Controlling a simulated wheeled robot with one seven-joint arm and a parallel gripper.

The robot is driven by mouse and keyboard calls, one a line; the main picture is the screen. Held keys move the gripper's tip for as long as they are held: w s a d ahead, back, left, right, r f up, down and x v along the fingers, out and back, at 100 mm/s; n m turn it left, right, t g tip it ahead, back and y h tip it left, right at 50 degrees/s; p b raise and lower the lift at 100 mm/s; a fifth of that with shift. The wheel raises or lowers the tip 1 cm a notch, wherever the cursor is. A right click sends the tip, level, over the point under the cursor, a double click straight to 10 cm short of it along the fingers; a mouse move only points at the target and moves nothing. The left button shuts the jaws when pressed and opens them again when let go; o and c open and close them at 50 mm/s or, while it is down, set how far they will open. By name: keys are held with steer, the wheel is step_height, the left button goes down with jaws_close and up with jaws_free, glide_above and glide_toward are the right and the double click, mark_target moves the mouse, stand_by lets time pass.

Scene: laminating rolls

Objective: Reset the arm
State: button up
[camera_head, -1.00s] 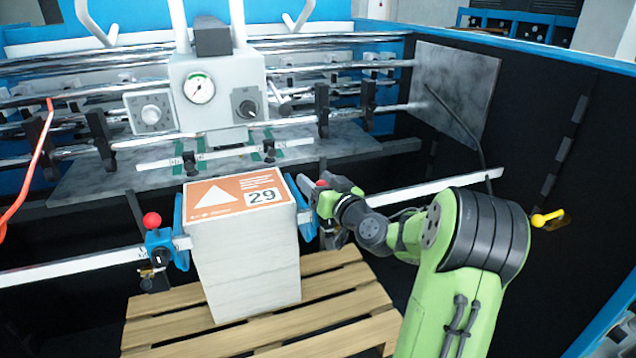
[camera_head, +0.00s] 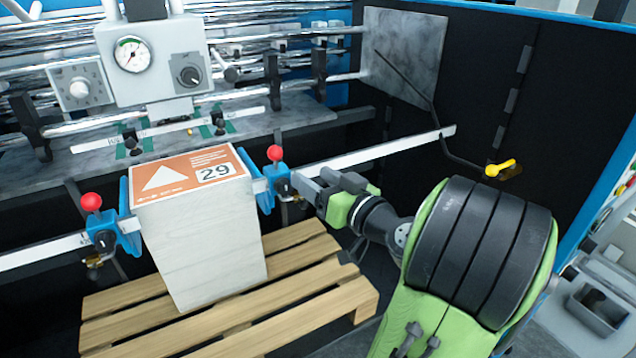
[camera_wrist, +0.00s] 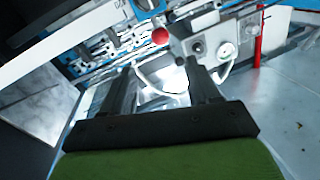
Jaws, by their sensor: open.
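My gripper (camera_head: 307,187) is open and empty, just right of the right blue clamp (camera_head: 272,186) with its red ball knob (camera_head: 275,153). A small gap seems to lie between my fingertips and the clamp. In the wrist view my gripper (camera_wrist: 165,82) shows two dark fingers spread apart with nothing between them. A red knob (camera_wrist: 161,36) shows beyond the fingertips there. My green arm reaches in from the lower right in the head view.
A white stack with an orange "29" label (camera_head: 190,175) stands on a wooden pallet (camera_head: 300,262) between two clamps. The left clamp (camera_head: 104,238) has a red knob. A white rail (camera_head: 375,153), a yellow handle (camera_head: 500,168) and a blue-edged dark wall lie around my arm.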

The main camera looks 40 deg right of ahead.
stand_by(0.4)
steer(key=w+a+f+n+g+y, duration=0.1)
steer(key=a+f+n+g+y, duration=0.2)
steer(key=a, duration=0.6)
steer(key=w+a+f+n+g+y, duration=0.15)
steer(key=a+f+g, duration=0.35)
steer(key=a, duration=0.5)
steer(key=s+a+m+g+h, duration=0.1)
steer(key=s+a+g+h, duration=0.2)
steer(key=s, duration=1.3)
steer(key=shift+s+a+f+g+p, duration=0.2)
steer(key=shift+a+g+p, duration=0.2)
steer(key=shift+g, duration=0.3)
